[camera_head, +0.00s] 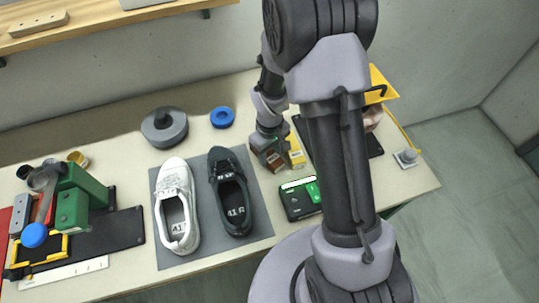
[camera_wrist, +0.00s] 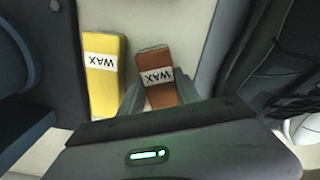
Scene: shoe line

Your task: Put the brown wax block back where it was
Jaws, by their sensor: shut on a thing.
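The brown wax block (camera_wrist: 160,67) is between the fingers of my gripper (camera_wrist: 161,92) in the wrist view, with its WAX label showing. It sits slightly tilted there, and my gripper is shut on it. In the head view my gripper (camera_head: 270,152) points down at the table, right of the dark shoe, with the brown block (camera_head: 275,162) partly hidden in it. A yellow wax block (camera_wrist: 101,72) stands beside the brown one, with a small gap between. The yellow block also shows in the head view (camera_head: 296,153). Whether the brown block touches the table is unclear.
A white shoe (camera_head: 174,195) and a dark shoe (camera_head: 232,192) lie on a grey mat (camera_head: 262,221). A black and green device (camera_head: 299,200) lies in front of my gripper. A grey round container (camera_head: 164,128) and a blue ring (camera_head: 222,117) stand behind the shoes.

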